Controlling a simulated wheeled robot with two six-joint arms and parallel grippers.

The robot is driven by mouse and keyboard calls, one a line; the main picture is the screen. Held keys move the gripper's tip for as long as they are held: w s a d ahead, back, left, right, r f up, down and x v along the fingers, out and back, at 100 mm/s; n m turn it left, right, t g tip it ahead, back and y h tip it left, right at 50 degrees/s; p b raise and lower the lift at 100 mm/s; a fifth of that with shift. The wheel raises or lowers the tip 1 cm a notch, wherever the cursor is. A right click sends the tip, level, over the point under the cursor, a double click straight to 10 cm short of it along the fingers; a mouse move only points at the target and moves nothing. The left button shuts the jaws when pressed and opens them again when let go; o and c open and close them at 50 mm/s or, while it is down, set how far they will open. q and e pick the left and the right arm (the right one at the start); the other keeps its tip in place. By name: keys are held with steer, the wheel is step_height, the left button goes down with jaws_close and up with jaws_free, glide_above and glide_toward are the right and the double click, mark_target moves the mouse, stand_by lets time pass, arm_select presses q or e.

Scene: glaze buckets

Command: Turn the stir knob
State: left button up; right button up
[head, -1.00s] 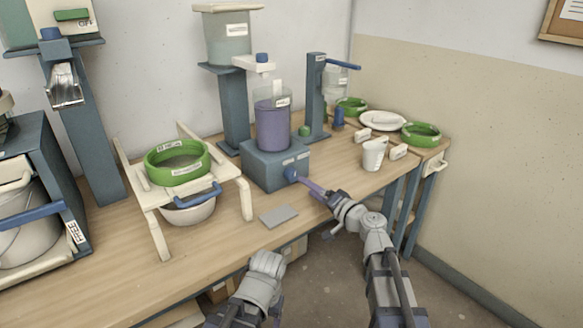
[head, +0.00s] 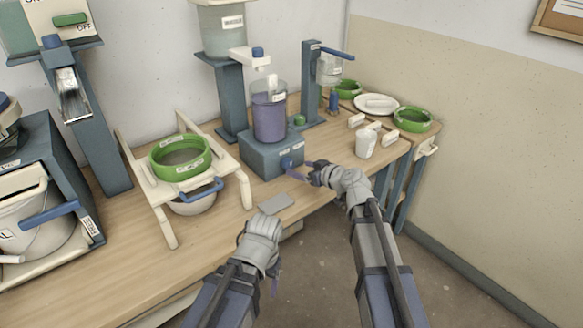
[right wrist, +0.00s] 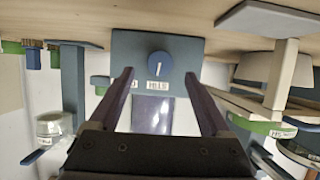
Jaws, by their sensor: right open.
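The stir knob (head: 287,163) is a round blue knob on the front of the blue-grey mixer base (head: 262,161). In the right wrist view the knob (right wrist: 159,65) shows a white mark and sits between the fingertips, with the mixer base (right wrist: 183,47) behind it. My right gripper (head: 298,172) is open in front of the knob, its purple fingers pointing at it. In the right wrist view, gaps show between the knob and both fingers; contact is not visible. A jar of purple glaze (head: 269,118) stands on the base. My left gripper (head: 273,286) hangs low by the table's front edge, mostly hidden by its arm.
A grey plate (head: 276,203) lies before the mixer. A white stand (head: 150,190) with a green sieve (head: 180,159) is to the left. A white cup (head: 366,145), a white dish (head: 377,104) and green rings (head: 412,119) are to the right. The table's front edge is close.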

mark_target(291, 166)
steer(key=b+x, duration=0.1)
steer(key=x, duration=0.5)
steer(key=shift+b, duration=0.4)
steer(key=shift+r, duration=0.1)
jaws_close()
